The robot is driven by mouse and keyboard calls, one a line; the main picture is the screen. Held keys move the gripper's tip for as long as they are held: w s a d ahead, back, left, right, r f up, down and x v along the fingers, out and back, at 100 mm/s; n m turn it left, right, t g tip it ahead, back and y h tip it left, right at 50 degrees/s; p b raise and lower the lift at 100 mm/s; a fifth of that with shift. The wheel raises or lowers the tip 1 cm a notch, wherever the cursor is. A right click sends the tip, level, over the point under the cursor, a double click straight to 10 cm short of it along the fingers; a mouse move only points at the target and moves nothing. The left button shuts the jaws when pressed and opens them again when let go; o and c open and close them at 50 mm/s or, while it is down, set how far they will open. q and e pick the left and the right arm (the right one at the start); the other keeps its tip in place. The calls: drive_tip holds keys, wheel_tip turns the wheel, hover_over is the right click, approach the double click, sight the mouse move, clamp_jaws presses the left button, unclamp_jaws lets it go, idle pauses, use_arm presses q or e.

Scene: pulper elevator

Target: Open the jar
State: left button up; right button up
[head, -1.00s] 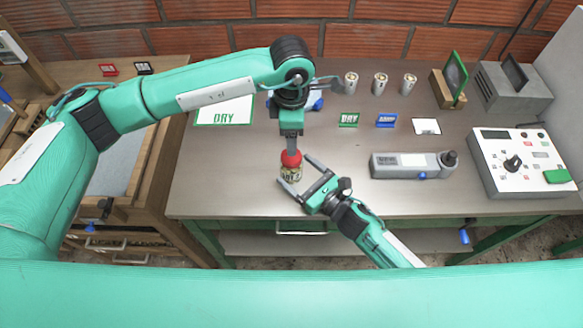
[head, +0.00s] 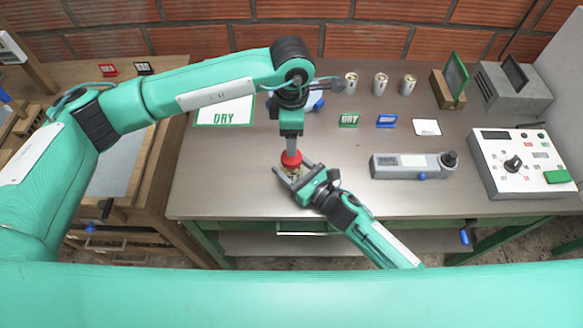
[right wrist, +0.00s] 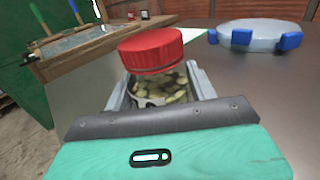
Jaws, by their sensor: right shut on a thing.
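The jar (right wrist: 160,88) is clear, with pale sliced pieces inside, and has a red lid (right wrist: 150,50) on top. In the head view the red lid (head: 291,158) shows near the table's front, with most of the jar hidden below it. My right gripper (head: 287,176) is shut on the jar from the front right; its fingers (right wrist: 160,93) flank the jar body below the lid. My left gripper (head: 291,146) points straight down over the lid in the head view. Its fingers look edge-on, so their opening and any contact cannot be told. No left finger shows in the right wrist view.
A DRY mat (head: 224,111) lies behind left, near a white round dish with blue tabs (right wrist: 255,34). Several cans (head: 381,83) stand at the back. A grey device (head: 405,165) and a control box (head: 522,162) are to the right. The table's front edge is close.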

sight(292, 167)
use_arm(q)
drive_tip(key=m, duration=1.3)
drive_tip(key=shift+m, duration=0.3)
drive_tip(key=m, duration=1.3)
drive_tip(key=shift+f, duration=0.35)
wheel_tip(292, 167, down, 7)
drive_tip(key=shift+f, duration=0.15)
